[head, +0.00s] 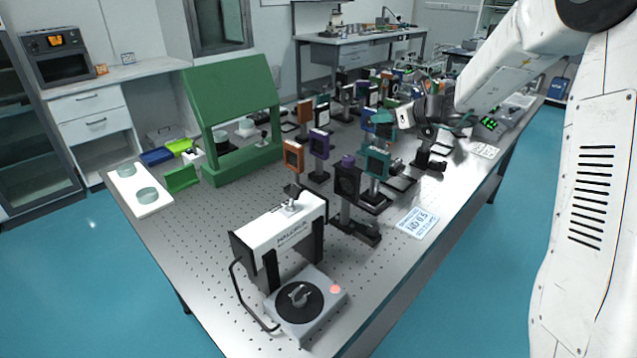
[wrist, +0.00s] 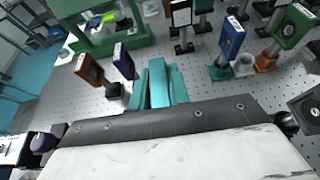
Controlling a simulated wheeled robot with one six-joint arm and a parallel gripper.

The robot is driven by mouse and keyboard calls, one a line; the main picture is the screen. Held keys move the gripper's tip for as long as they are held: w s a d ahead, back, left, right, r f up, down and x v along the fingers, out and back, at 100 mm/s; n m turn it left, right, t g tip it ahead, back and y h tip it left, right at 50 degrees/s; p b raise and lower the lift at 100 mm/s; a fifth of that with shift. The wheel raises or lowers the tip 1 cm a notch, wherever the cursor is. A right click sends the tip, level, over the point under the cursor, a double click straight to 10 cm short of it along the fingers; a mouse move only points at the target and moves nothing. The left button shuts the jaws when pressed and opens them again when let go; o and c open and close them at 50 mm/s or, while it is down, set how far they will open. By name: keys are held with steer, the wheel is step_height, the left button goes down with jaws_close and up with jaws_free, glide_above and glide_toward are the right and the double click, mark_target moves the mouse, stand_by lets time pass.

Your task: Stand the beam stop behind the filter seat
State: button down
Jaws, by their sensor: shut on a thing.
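My gripper (head: 388,118) hangs over the crowded right side of the optical table, among the post-mounted optics. In the wrist view, teal slabs stick out past the dark edge of my gripper; the middle slab (wrist: 160,84) sits between two others. I take it to be the beam stop, held in my shut gripper; its lower part is hidden. A teal square frame on a post (head: 377,162) and a black mount with a purple top (head: 347,180) stand nearer the head camera. I cannot tell which mount is the filter seat.
An orange mount (head: 293,155) and a purple mount (head: 318,144) stand left of my gripper. A white-topped device (head: 283,230) is at the near end, a green shelter (head: 232,100) at the back left. Bare perforated table (head: 215,215) lies between them. A label card (head: 412,222) lies near the right edge.

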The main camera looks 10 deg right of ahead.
step_height(320, 180, down, 2)
steer(key=shift+w+f, duration=0.1)
steer(key=shift+w, duration=0.05)
steer(key=shift+w+a, duration=0.25)
steer(key=shift+w, duration=0.05)
steer(key=w+d+r+x, duration=0.1)
steer(key=w+x, duration=0.1)
steer(key=x, duration=1.3)
steer(key=shift+w+d, duration=0.15)
steer(key=shift+d, duration=0.1)
steer(key=c, duration=1.3)
jaws_free()
steer(key=shift+f, duration=0.2)
